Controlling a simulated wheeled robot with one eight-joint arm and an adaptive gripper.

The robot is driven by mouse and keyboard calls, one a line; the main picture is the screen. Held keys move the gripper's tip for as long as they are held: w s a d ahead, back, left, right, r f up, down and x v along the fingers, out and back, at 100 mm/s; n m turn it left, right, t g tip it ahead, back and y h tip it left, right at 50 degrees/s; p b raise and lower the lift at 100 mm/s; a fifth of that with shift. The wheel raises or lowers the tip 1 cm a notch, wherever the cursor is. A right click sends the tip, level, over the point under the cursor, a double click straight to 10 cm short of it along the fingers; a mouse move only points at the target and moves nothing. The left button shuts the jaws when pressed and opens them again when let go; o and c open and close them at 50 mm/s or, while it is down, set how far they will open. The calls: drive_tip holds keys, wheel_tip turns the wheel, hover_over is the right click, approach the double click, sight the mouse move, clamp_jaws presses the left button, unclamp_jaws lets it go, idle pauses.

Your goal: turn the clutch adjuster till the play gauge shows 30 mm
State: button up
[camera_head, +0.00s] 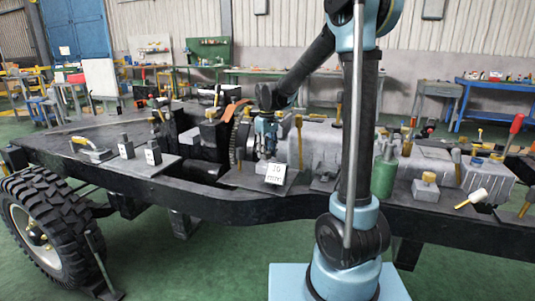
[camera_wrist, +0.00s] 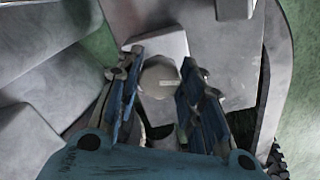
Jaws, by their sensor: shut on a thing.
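My gripper (camera_head: 266,134) is in the middle of the chassis frame in the head view, pointing down. In the wrist view my gripper (camera_wrist: 162,62) has its two blue fingers on either side of a round grey knob (camera_wrist: 157,80), apparently the clutch adjuster, and is shut on it. The knob has a small pale mark on its face. I cannot make out a gauge pointer.
A toothed ring (camera_head: 236,140) stands close left of my gripper. A grey gearbox-like casing (camera_head: 323,143) lies to the right. A green bottle (camera_head: 384,174), a yellow-topped block (camera_head: 427,186) and a white-headed mallet (camera_head: 472,198) stand further right. A wheel (camera_head: 45,232) is at the left.

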drive_tip(key=shift+n, duration=0.3)
idle(0.4)
drive_tip(key=o, duration=1.1)
drive_tip(key=shift+c, duration=0.2)
drive_tip(key=shift+r, duration=0.1)
wheel_tip(320, 180, up, 12)
